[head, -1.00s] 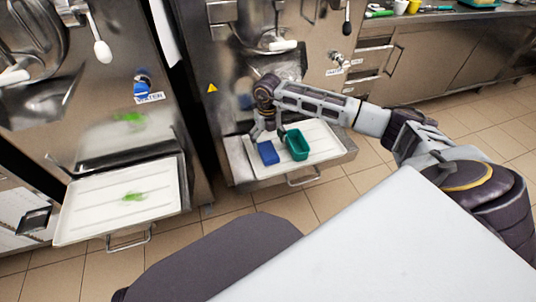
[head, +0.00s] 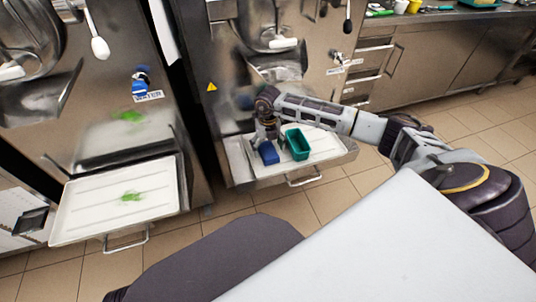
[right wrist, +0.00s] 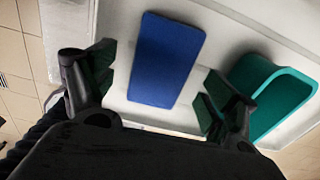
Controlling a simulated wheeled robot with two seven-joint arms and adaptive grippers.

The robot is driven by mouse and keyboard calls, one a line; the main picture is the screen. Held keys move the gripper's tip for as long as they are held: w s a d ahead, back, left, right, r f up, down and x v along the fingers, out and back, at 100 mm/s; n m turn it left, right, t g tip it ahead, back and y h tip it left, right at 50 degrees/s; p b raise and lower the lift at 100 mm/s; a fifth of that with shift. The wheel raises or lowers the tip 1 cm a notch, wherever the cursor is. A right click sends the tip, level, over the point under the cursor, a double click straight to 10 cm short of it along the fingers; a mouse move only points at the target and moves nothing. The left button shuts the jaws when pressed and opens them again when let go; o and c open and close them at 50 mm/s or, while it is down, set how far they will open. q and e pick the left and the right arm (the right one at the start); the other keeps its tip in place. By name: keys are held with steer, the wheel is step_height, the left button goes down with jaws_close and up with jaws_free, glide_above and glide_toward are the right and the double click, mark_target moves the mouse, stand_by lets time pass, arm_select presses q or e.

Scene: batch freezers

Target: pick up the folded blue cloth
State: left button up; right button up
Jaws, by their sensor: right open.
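The folded blue cloth (head: 268,152) lies on the white tray (head: 325,150) of the right-hand freezer in the head view. In the right wrist view the cloth (right wrist: 166,58) is a flat blue rectangle, between and just beyond my fingers. My right gripper (head: 268,136) reaches down over the tray at the cloth's far end. In the right wrist view my right gripper (right wrist: 148,95) is open, with one finger on each side of the cloth's line. Whether the fingertips touch the tray cannot be told. My left gripper is not in view.
A green container (head: 298,145) stands right beside the cloth, close to one finger of my right gripper. The freezer's front (head: 240,100) rises behind the tray. Another white tray (head: 90,205) with a green smear sits at the left freezer.

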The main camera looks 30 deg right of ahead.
steer(key=shift+f, duration=0.65)
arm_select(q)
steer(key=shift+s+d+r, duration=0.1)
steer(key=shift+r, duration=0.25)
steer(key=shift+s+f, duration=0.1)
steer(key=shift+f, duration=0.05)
arm_select(e)
steer(key=shift+c, duration=0.3)
steer(key=c, duration=1)
steer(key=shift+c, duration=0.2)
